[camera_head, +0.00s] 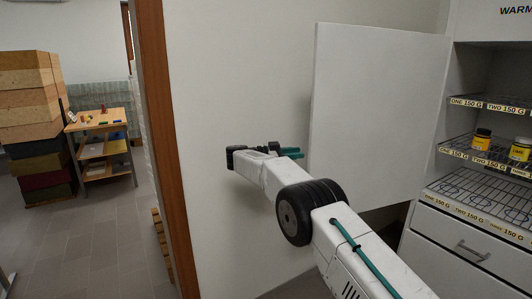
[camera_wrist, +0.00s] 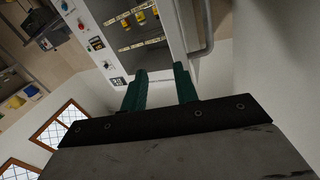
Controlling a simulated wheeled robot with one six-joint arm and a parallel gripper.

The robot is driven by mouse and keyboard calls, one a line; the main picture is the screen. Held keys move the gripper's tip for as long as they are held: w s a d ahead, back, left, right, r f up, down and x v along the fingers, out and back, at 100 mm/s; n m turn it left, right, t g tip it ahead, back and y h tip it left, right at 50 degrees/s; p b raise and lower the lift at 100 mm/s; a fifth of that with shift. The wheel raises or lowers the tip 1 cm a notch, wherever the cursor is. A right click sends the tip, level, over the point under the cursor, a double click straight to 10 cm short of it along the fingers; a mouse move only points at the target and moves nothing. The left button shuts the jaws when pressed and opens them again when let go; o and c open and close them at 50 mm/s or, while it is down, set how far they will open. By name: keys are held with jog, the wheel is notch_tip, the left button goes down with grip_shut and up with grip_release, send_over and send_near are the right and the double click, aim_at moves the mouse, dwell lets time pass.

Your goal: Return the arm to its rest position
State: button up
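My arm reaches from the lower right of the head view toward the middle, bent and raised. My gripper (camera_head: 290,153) is at its far end, in front of the white wall and close to the left edge of the open white cabinet door (camera_head: 375,115); I cannot tell whether they touch. In the wrist view my gripper (camera_wrist: 160,70) shows two dark teal fingers spread apart with nothing between them.
The cabinet (camera_head: 485,215) at right has wire shelves with yellow jars (camera_head: 481,138) and a drawer below. A brown door frame (camera_head: 165,140) stands left of my arm. Beyond it are stacked boxes (camera_head: 30,120) and a wooden cart (camera_head: 100,122). The wrist view shows windows (camera_wrist: 62,122).

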jog(key=w+a+f+n+t+y, duration=0.1)
jog(key=w+a+n+t+y, duration=0.8)
jog(key=w+n+t+y, duration=0.3)
jog(key=s+d+r+n+g+y, duration=0.1)
jog(key=s+n+g+y, duration=0.15)
jog(key=s, duration=0.65)
jog(key=s+d+n+g+y, duration=0.15)
jog(key=s+g+y, duration=0.25)
jog(key=s, duration=0.6)
jog(key=s+d+r+n+g+y, duration=0.1)
jog(key=s+n+g+y, duration=0.2)
jog(key=s, duration=0.6)
jog(key=s+d+g+h, duration=0.1)
jog(key=s+d, duration=0.6)
jog(key=s, duration=0.8)
jog(key=s+d+m+g+h, duration=0.1)
jog(key=s+d, duration=0.7)
jog(key=s, duration=0.8)
jog(key=s+d+r+m+g+h, duration=0.1)
jog(key=s+d, duration=0.6)
jog(key=s, duration=0.8)
jog(key=shift+s+d+g+h, duration=0.2)
jog(key=shift+s+g+h, duration=0.2)
jog(key=shift+g, duration=0.65)
